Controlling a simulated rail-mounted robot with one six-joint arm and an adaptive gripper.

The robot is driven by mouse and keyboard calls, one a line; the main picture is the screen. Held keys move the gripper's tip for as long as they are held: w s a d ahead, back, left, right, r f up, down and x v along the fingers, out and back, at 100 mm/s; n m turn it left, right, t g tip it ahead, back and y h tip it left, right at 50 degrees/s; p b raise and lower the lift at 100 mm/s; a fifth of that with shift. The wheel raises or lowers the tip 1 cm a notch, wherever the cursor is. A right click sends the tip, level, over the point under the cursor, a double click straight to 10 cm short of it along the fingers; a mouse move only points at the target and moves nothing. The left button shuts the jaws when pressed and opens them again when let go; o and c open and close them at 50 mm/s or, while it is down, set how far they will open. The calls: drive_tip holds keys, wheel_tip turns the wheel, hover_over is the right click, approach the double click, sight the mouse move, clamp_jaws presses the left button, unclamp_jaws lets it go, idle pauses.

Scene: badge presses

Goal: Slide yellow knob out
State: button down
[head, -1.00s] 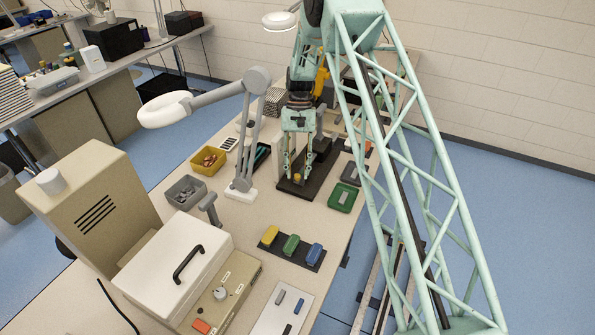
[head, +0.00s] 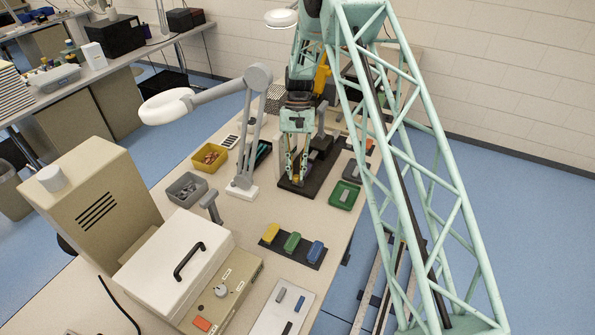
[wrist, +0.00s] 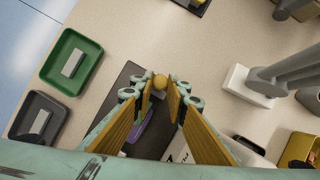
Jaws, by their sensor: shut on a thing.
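The yellow knob (wrist: 160,81) shows between the tips of my fingers in the wrist view, small and round. My gripper (wrist: 160,91) is shut on it, with a wooden-looking pad on each side. In the head view my gripper (head: 297,178) points down over the dark base plate (head: 294,190) of a badge press. There the fingers mostly hide the knob. Part of a purple piece (wrist: 140,133) shows below the fingers in the wrist view.
A green tray (head: 343,196) with a grey block stands right of the press. Yellow, green and blue blocks lie on a dark strip (head: 300,257) in front.

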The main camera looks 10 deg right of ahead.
drive_tip(key=shift+s+a, duration=0.1)
drive_tip(key=shift+s, duration=0.05)
drive_tip(key=c, duration=2.5)
unclamp_jaws()
drive_tip(key=shift+a, duration=0.15)
drive_tip(key=shift+c, duration=0.2)
drive_tip(key=shift+w+r, duration=0.25)
drive_tip(key=shift+r, duration=0.2)
drive_tip(key=v, duration=1.1)
drive_tip(key=shift+r, duration=0.1)
